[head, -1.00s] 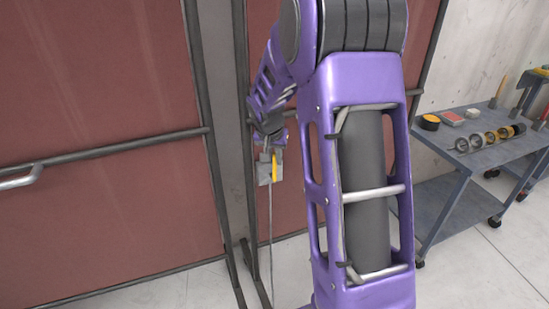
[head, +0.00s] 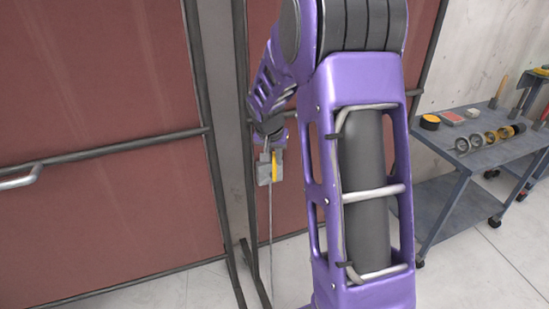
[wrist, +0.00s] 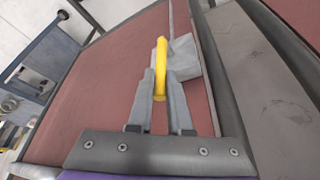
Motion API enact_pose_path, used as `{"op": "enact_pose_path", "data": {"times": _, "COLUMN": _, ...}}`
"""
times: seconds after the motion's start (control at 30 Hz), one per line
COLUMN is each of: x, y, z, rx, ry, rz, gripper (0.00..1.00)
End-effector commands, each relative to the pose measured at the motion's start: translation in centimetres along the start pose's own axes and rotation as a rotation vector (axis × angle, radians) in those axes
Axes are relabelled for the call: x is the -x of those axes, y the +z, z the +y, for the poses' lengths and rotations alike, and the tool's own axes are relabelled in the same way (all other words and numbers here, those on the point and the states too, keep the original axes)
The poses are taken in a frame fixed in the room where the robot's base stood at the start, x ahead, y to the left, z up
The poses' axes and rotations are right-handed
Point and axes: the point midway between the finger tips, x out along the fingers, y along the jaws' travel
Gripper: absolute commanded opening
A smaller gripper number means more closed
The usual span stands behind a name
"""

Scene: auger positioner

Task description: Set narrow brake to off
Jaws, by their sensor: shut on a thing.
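The narrow brake looks like a small grey box (head: 263,172) with a yellow handle (head: 274,165), at the top of a thin upright rod in front of the red panels in the head view. In the wrist view the yellow handle (wrist: 160,62) stands between my two grey fingers, with the grey block (wrist: 184,55) just beyond and to the right. My gripper (wrist: 161,76) is shut on the yellow handle. It also shows small in the head view (head: 269,153), at the handle's upper end. No on or off marking is readable.
Red panels (head: 100,90) with dark frames and a horizontal bar (head: 110,147) stand behind the brake. A grey post (wrist: 270,100) runs close on the right in the wrist view. A blue-grey cart (head: 465,165) with tools and rings stands at the right.

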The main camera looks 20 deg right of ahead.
Motion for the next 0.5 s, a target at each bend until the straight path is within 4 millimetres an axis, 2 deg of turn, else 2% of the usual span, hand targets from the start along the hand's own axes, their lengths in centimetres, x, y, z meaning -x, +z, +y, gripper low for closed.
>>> {"op": "enact_pose_path", "data": {"times": 0.5, "x": 0.26, "y": -0.28, "z": 0.34, "rx": -0.015, "ry": -0.027, "rz": -0.022, "gripper": 0.0}}
